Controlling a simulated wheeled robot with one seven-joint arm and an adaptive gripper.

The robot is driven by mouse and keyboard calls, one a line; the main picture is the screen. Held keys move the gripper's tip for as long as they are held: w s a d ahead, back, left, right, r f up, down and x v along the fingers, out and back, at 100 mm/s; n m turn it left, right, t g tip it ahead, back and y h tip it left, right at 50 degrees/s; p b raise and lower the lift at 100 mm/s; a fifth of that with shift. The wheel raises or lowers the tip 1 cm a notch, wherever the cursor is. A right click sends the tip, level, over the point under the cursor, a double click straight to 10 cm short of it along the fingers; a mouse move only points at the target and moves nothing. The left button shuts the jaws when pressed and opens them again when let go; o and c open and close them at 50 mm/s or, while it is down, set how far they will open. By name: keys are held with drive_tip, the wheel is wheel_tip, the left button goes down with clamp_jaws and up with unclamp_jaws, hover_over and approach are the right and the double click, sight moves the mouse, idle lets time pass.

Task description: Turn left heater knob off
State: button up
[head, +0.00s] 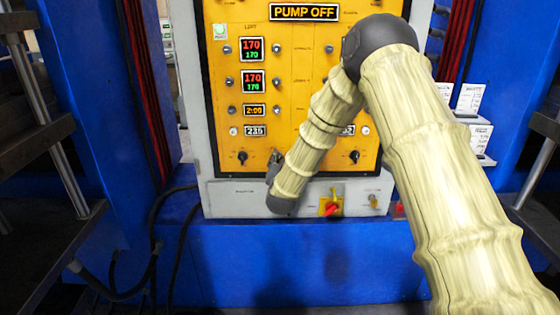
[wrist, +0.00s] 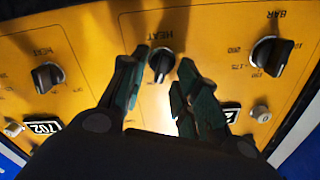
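The left heater knob is the black knob (wrist: 162,62) under a HEAT label in the middle of the wrist view. Its pointer lies nearly along the picture's vertical. My gripper (wrist: 160,72) is open, with one dark green finger on each side of the knob. Small gaps show between the fingers and the knob, so I see no grip on it. In the head view my gripper (head: 273,166) is small and close to the lower yellow panel, and it largely hides this knob.
The yellow panel (head: 225,110) carries displays and buttons. Beside the knob in the wrist view are a BAR knob (wrist: 270,56) to the right and another HEAT knob (wrist: 47,77) to the left. A red switch (head: 332,209) sits low on the grey cabinet. Blue frames (head: 105,100) flank the panel.

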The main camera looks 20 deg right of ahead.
clamp_jaws()
drive_tip(key=shift+n, duration=0.3)
drive_tip(key=n, duration=0.4)
drive_tip(key=shift+a, duration=0.2)
drive_tip(key=shift+n+b, duration=0.4)
drive_tip(key=shift+n, duration=1.7)
unclamp_jaws()
drive_tip(key=shift+s+a, duration=0.1)
